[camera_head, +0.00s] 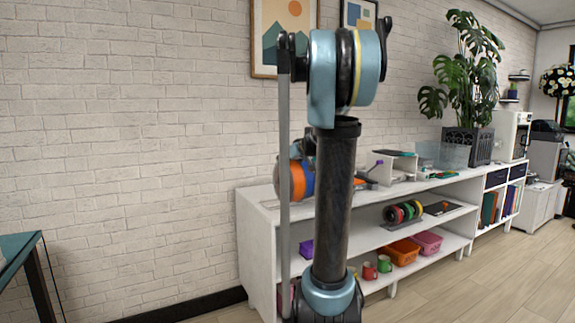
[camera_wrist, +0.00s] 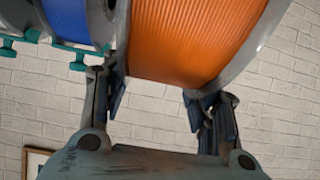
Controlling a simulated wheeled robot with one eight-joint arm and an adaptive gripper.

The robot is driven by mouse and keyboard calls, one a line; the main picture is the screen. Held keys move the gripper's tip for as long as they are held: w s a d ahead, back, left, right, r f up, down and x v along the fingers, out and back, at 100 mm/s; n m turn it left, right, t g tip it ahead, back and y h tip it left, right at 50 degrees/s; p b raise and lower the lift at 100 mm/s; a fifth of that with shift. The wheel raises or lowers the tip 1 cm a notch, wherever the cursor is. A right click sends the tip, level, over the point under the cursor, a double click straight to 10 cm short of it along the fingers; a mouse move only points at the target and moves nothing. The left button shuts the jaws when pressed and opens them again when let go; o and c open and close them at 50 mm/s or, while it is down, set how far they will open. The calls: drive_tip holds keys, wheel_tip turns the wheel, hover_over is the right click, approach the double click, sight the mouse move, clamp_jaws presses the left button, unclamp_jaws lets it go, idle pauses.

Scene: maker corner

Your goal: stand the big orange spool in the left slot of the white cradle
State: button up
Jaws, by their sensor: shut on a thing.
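The big orange spool (camera_head: 297,181) shows at the left end of the shelf top, partly behind my arm; I cannot tell whether it touches the shelf. In the wrist view the orange spool (camera_wrist: 195,35) fills the upper middle, between grey flanges. My gripper (camera_wrist: 155,90) is shut on it, one finger at each flange. A blue spool (camera_wrist: 66,18) is close beside it, with teal pegged parts (camera_wrist: 45,42) in front; the blue spool also shows in the head view (camera_head: 308,179). I cannot make out the white cradle for sure; my arm hides part of the shelf top.
A white shelf unit (camera_head: 258,206) stands along the brick wall. Its top holds a white box-like thing (camera_head: 402,166), a clear bin (camera_head: 438,155) and a potted plant (camera_head: 468,146). A dark-legged table (camera_head: 20,250) is at the left.

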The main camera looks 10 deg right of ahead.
drive_tip(key=w+r+x, duration=0.1)
drive_tip(key=r+x, duration=0.1)
drive_tip(key=x, duration=0.9)
drive_tip(key=shift+w+a, duration=0.3)
drive_tip(key=shift+w, duration=0.2)
idle(1.3)
idle(0.5)
drive_tip(key=o, duration=1.3)
drive_tip(key=shift+s, duration=0.15)
